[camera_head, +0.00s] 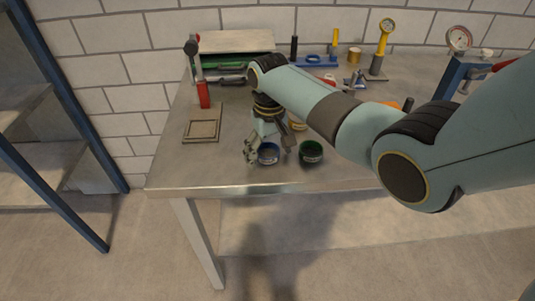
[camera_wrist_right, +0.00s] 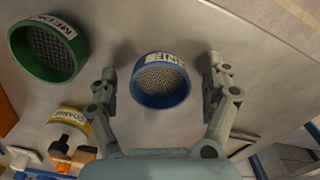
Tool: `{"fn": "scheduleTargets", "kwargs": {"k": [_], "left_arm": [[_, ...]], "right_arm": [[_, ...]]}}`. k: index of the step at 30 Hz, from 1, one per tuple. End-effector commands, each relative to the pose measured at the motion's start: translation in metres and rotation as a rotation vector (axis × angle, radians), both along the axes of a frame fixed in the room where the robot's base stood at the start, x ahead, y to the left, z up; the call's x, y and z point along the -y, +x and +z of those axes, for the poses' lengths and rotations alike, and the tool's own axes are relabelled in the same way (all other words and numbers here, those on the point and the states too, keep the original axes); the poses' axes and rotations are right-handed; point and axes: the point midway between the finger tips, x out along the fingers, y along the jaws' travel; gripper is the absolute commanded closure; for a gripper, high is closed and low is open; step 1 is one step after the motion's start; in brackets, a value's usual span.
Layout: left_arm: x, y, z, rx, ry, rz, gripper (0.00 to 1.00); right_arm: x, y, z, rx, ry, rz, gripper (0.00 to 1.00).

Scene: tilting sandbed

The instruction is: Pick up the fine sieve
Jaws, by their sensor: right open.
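The fine sieve (camera_head: 268,154) is a blue ring with a mesh floor and a white label, near the front left of the table. In the right wrist view the fine sieve (camera_wrist_right: 161,82) lies between the two fingers of my right gripper (camera_wrist_right: 161,72), with a visible gap on each side. My right gripper (camera_head: 269,147) is open and points down around the sieve in the head view. It holds nothing. My left gripper is not in view.
A green medium sieve (camera_head: 311,152) stands just right of the blue one. A yellow coarse sieve (camera_wrist_right: 69,120) is behind them, partly hidden by my arm in the head view. A square frame (camera_head: 202,131) lies at left. The table's front edge (camera_head: 270,189) is close.

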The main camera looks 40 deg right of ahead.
Motion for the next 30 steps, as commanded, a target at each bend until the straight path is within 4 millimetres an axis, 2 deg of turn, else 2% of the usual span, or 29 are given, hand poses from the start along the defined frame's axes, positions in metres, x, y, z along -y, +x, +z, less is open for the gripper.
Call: {"fn": "scheduleTargets", "kwargs": {"k": [5, 18, 26, 30], "left_arm": [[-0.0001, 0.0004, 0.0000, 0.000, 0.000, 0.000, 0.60], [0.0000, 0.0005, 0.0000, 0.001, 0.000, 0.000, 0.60], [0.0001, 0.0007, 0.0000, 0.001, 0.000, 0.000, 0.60], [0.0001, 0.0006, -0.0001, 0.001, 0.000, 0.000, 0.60]], "right_arm": [[-0.0001, 0.0003, 0.0001, 0.001, 0.000, 0.000, 0.17], [0.0000, 0.0000, 0.0002, 0.000, 0.000, 0.001, 0.74], [0.0000, 0.0002, 0.0013, 0.000, 0.000, 0.000, 0.75], [0.0003, 0.0007, 0.0094, 0.002, 0.000, 0.001, 0.75]]}}
